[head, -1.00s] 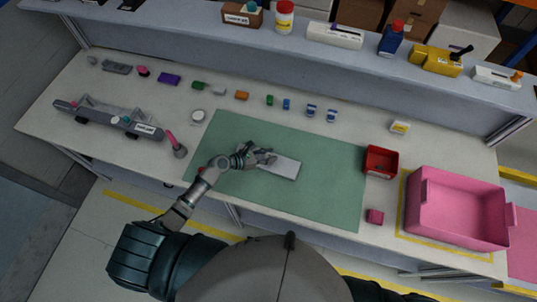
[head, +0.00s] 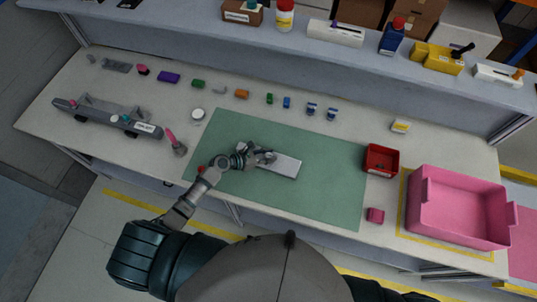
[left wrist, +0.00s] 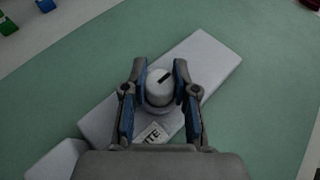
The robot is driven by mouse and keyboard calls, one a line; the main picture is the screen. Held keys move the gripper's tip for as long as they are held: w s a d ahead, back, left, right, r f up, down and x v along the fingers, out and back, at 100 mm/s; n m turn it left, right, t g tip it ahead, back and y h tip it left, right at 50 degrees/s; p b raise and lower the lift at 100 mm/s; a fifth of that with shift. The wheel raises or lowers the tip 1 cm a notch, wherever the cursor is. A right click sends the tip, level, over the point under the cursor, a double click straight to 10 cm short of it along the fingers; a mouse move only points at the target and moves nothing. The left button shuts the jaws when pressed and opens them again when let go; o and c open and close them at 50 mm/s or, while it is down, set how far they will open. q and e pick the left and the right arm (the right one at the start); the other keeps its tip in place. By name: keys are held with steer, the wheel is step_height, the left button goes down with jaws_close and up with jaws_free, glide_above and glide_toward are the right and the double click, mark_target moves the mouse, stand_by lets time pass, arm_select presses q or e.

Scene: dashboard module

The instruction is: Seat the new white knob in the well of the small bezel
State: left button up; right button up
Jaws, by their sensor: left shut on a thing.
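The white knob (left wrist: 160,86), with a black pointer mark on top, stands between the blue-padded fingers of my left gripper (left wrist: 160,82) in the left wrist view. The gripper is shut on it. Under it lies the pale long bezel (left wrist: 208,62), with a label ending in "ITE" near the knob. A rounded rim shows just below the knob, but I cannot tell whether the knob sits fully in the well. In the head view my left gripper (head: 264,155) is over the left part of the bezel (head: 284,166) and hides the knob. My right gripper is not in view.
The bezel lies on a green mat (head: 320,190). A grey dashboard module (head: 105,117) lies at left. Several small coloured parts line the back.

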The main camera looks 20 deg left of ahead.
arm_select(q)
steer(key=shift+f, duration=0.15)
steer(key=o, duration=1)
steer(key=v, duration=1.2)
steer(key=shift+f, duration=0.15)
